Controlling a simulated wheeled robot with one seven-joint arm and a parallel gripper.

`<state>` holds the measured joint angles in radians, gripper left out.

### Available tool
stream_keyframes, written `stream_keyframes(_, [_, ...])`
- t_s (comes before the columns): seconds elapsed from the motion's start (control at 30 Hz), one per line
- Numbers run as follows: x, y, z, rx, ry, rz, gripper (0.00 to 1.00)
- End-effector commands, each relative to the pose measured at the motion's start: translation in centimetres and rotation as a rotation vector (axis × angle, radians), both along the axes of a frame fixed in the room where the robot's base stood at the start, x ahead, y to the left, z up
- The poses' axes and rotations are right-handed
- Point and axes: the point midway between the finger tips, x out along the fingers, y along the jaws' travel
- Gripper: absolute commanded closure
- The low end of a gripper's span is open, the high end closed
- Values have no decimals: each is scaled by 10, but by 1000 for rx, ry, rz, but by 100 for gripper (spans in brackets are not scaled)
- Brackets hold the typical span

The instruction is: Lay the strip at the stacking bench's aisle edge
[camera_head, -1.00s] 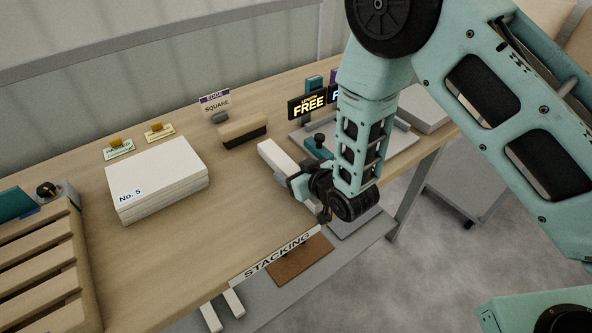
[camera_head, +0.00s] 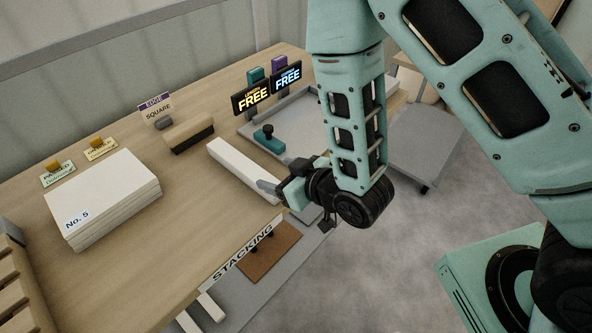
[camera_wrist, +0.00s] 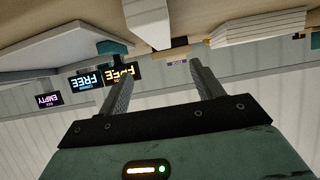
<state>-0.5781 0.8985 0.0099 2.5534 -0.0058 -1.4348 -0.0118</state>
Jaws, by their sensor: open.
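The white strip (camera_head: 240,164) lies flat on the wooden stacking bench (camera_head: 180,215), to the left of the grey tray. Its near end is close to the bench's aisle edge, partly hidden behind my gripper (camera_head: 268,188) in the head view. The STACKING label (camera_head: 243,250) is on that edge, left of the gripper. In the wrist view, which looks upside down, my gripper (camera_wrist: 160,70) has its fingers wide apart with nothing between their tips. A pale bar, likely the strip (camera_wrist: 148,22), shows beyond them. Whether a finger touches it I cannot tell.
A paper stack marked No. 5 (camera_head: 105,200) sits at left. A brown-and-black block (camera_head: 188,134) stands before the EDGE SQUARE sign (camera_head: 156,108). Bare bench lies between stack and strip.

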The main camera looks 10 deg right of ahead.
Motion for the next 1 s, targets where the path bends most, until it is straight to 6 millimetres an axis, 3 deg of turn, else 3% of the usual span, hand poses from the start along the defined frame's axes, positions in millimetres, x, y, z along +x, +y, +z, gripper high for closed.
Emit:
stream_keyframes(0.6, [-33,-22,21,0,2,0,34])
stream_keyframes(1.0, [-36,-24,20,1,1,0,34])
